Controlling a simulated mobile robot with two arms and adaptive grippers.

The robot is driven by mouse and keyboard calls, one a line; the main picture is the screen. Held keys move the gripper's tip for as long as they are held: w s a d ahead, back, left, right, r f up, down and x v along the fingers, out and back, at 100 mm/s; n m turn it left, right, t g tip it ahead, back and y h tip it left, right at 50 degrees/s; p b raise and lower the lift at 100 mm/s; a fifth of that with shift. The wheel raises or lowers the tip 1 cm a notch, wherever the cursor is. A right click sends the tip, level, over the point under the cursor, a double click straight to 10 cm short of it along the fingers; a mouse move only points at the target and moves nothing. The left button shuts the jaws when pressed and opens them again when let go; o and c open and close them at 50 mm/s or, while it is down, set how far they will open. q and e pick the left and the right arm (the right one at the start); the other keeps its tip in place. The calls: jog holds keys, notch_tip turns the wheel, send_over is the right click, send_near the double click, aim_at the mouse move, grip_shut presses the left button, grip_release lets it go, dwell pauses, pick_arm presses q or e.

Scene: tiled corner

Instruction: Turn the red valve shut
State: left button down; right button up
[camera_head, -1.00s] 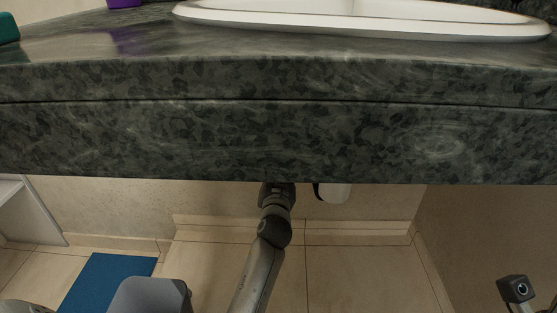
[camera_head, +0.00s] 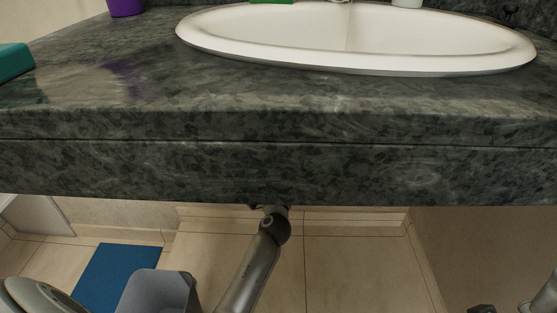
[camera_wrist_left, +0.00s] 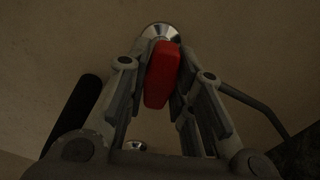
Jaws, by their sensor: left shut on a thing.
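The red valve (camera_wrist_left: 162,78) shows in the left wrist view as a red handle below a shiny round metal fitting (camera_wrist_left: 160,32) on the wall. My left gripper (camera_wrist_left: 163,58) has its two fingers on either side of the red handle and is shut on it. The handle lies roughly lengthwise between the fingers. In the head view my left arm reaches under the counter, whose front hides the gripper and the valve.
The dark green stone counter (camera_head: 300,172) with a white sink (camera_head: 190,38) spans the head view above my arm. A grey bin (camera_head: 160,288) and a blue mat (camera_head: 112,272) are on the tiled floor at lower left. A second small metal fitting (camera_wrist_left: 136,146) shows below the valve.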

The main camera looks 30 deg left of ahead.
pick_arm(q)
jog(key=shift+a+r+m+p, duration=0.15)
jog(key=shift+m+p, duration=0.15)
jog(key=shift+m, duration=0.45)
jog(key=shift+r+m+p, duration=0.1)
jog(key=shift+m+p, duration=0.2)
jog(key=shift+m, duration=0.45)
jog(key=c, duration=1.2)
grip_release()
jog(key=shift+c, duration=0.2)
jog(key=shift+f, duration=0.1)
jog(key=shift+s, duration=0.25)
jog(key=v, duration=1.1)
jog(key=shift+s+d, duration=0.25)
